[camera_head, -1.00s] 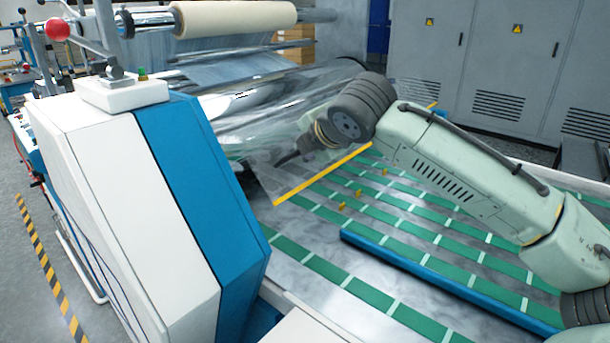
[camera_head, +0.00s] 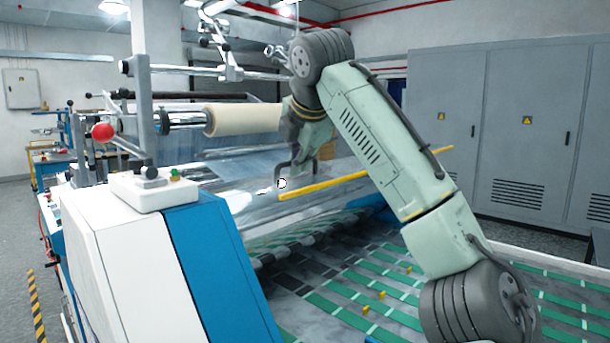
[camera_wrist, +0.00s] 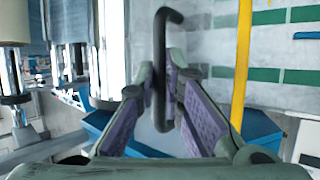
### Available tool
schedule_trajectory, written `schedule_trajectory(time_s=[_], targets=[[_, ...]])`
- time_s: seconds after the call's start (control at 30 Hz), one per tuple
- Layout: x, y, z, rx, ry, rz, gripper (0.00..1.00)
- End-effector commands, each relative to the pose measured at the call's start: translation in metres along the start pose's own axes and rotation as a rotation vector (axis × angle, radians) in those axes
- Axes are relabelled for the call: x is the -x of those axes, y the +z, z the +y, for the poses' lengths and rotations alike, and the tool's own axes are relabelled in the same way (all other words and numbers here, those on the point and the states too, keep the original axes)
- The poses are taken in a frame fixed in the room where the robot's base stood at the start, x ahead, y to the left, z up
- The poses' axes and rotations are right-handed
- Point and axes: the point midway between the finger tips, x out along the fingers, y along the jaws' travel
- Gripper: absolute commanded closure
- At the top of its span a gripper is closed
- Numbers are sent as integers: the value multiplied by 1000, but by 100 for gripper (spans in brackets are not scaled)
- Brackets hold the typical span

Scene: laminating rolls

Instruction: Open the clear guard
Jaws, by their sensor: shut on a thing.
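The clear guard (camera_head: 250,192) is a transparent sheet with a yellow edge bar (camera_head: 335,184), raised above the belt at the front of the machine. Its dark bent handle (camera_head: 279,172) sticks up beside the yellow bar. My gripper (camera_head: 297,160) is at this handle. In the wrist view, the purple-padded fingers of my gripper (camera_wrist: 168,95) are shut on the dark handle (camera_wrist: 160,50), and the yellow bar (camera_wrist: 242,65) runs along their right side. The fingertips are small and partly hidden in the head view.
A white and blue machine housing (camera_head: 160,260) stands at the left front. A cream roll (camera_head: 243,119) and metal bars are behind the guard. The belt (camera_head: 340,290) with green strips and small yellow pieces lies below. Grey cabinets (camera_head: 515,130) stand at the right back.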

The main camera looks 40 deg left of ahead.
Motion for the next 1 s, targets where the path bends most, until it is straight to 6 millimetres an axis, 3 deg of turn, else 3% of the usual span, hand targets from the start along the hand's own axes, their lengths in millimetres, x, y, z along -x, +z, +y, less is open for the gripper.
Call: schedule_trajectory(time_s=[0.23, 0.83, 0.87, 1.0], targets=[[1, -1, 15, 25, -58, 3, 100], [0, 1, 18, 33, -83, 2, 100], [0, 1, 18, 33, -83, 2, 90], [1, 1, 18, 33, -83, 2, 81]])
